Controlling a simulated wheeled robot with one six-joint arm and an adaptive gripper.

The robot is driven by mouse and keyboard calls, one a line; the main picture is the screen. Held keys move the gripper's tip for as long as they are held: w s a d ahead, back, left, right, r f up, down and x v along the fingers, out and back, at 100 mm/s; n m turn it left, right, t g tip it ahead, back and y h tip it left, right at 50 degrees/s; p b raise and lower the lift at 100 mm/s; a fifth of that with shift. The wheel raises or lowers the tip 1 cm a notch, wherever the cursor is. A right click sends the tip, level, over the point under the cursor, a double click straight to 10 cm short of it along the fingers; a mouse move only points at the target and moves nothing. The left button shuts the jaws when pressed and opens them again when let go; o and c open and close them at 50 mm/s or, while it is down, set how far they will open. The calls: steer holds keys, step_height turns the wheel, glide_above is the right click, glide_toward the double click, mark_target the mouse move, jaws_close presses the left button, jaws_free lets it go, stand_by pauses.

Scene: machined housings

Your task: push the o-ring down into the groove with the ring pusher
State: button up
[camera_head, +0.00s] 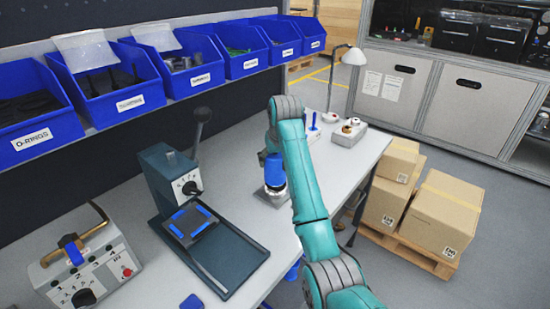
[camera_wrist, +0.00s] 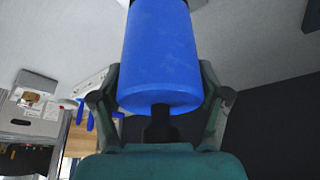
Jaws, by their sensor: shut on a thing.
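The ring pusher, a blue cylinder (camera_wrist: 160,50), fills the middle of the wrist view. My gripper (camera_wrist: 160,92) is shut on it, with one finger at each side. In the head view the blue pusher (camera_head: 273,168) shows just left of my arm, upright over a metallic housing (camera_head: 274,188). The housing stands on a grey plate (camera_head: 263,198) on the bench. The pusher looks close to or touching the housing top; I cannot tell which. The o-ring and the groove are hidden. My arm covers the right side of this spot.
A green lever press (camera_head: 172,180) stands left of the housing. A control box (camera_head: 85,270) is at the front left. Blue bins (camera_head: 125,100) line the shelf behind. A tray with small parts (camera_head: 349,133) and a lamp (camera_head: 352,57) are at the bench's far end.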

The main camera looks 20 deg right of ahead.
steer(key=shift+f, duration=0.5)
steer(key=shift+f, duration=0.3)
steer(key=shift+f, duration=0.75)
steer(key=shift+r, duration=0.1)
steer(key=shift+r, duration=5.85)
